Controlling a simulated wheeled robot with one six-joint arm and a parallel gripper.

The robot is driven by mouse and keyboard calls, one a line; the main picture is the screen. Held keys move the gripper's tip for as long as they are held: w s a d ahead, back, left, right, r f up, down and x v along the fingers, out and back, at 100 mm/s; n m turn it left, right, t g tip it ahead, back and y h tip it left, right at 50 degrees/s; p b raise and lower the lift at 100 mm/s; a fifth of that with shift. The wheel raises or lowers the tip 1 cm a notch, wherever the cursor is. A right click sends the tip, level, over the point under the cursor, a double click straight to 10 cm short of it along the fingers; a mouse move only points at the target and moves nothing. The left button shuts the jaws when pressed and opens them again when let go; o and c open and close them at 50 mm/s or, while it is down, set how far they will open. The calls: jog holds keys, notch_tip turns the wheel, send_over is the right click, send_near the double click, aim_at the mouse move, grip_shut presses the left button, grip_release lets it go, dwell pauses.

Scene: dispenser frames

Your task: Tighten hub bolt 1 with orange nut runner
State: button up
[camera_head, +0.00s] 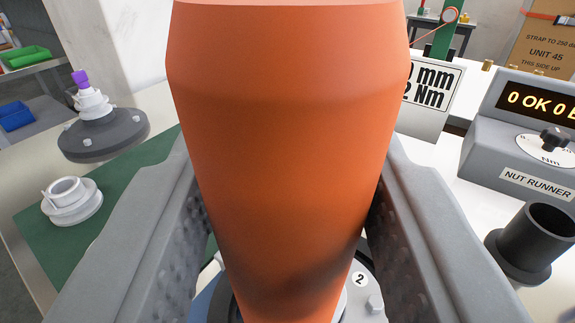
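The orange nut runner (285,120) fills the middle of the head camera view. It stands upright between the two grey fingers of my gripper (285,235), which press against its sides. Its lower end is hidden by its own body. Below it a hub shows in part (362,290), with a white label "2" and a bolt head at its right edge. Hub bolt 1 is not in sight. I cannot tell whether the tool's tip touches a bolt.
A grey nut runner controller (525,184) and an empty black holder (530,243) stand at right. A sign (428,95) is behind the tool. On the left are a dark flanged hub with a purple tip (103,133) and a white ring part (71,200) on a green mat (50,237).

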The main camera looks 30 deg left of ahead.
aim_at(292, 15)
jog(key=shift+f, duration=1.15)
dwell(2.4)
jog(key=shift+r, duration=3.35)
